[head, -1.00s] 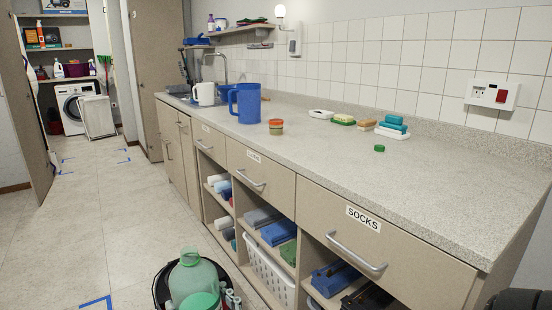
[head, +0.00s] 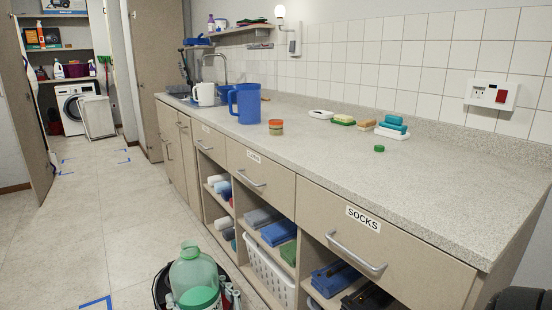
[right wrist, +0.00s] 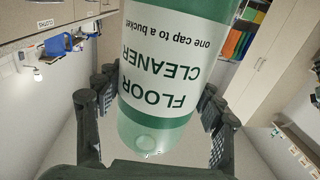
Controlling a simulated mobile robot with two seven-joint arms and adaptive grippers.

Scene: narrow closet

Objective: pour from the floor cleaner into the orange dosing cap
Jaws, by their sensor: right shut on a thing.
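The floor cleaner (head: 193,270) is a translucent green bottle low in the head view, in front of the counter; its neck is up and its lower part is cut off by the frame. In the right wrist view its label (right wrist: 160,70) reads upside down. My right gripper (right wrist: 152,125) is shut on the bottle, with dark fingers on both sides of it. The orange dosing cap (head: 276,122) stands on the counter near the front edge, with a paler lower part, well away from the bottle. My left gripper is not in view.
A blue jug (head: 246,104) and a white jug (head: 204,94) stand behind the cap. A small green cap (head: 379,148) lies to its right, with soaps and sponges (head: 392,126) near the wall. The front counter (head: 400,190) is mostly clear. Drawers and open shelves lie below.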

